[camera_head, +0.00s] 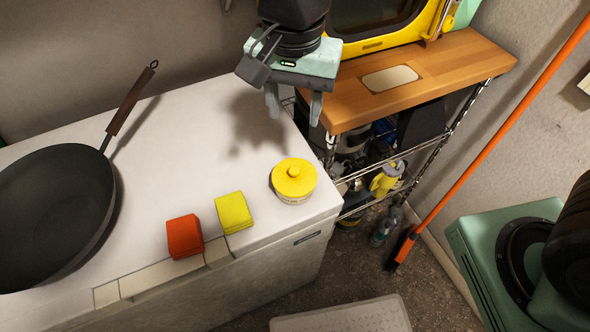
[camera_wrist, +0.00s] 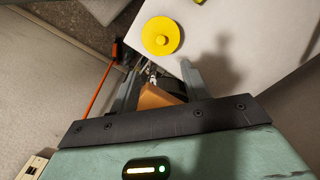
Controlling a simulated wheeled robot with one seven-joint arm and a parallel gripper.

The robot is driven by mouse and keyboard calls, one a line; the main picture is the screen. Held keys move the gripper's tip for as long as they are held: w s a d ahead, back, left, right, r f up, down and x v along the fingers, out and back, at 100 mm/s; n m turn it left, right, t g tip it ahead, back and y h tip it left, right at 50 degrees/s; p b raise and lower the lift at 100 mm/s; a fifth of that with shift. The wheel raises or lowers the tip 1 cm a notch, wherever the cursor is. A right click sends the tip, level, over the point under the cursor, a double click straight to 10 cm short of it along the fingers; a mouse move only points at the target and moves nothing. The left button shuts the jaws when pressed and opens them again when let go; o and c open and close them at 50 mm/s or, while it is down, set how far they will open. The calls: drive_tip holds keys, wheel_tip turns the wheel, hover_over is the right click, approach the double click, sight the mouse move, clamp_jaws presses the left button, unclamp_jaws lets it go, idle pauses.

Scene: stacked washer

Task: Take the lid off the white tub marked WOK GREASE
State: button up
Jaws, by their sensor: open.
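The white tub (camera_head: 291,198) stands upright near the right front corner of the white top. Small lettering on its side is too small to read. Its yellow lid (camera_head: 294,178) with a round knob sits on it. In the wrist view the lid (camera_wrist: 161,36) shows from above, beyond my fingers, and hides the tub. My gripper (camera_head: 294,106) is open and empty, above the white top's right edge. It is behind the tub and apart from it. Its two fingers (camera_wrist: 158,80) also show in the wrist view, spread apart.
A red block (camera_head: 184,236) and a yellow block (camera_head: 234,213) lie left of the tub. A black wok (camera_head: 50,215) fills the left. A wooden board (camera_head: 420,75) tops a wire rack at right, close to my gripper. An orange-handled broom (camera_head: 490,145) leans beyond.

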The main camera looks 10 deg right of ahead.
drive_tip(key=p, duration=0.2)
hover_over(294, 169)
wheel_tip(294, 169, down, 11)
drive_tip(key=shift+s+r, duration=0.1)
drive_tip(key=shift+f+p, duration=0.7)
drive_tip(key=shift+f, duration=1.95)
clamp_jaws()
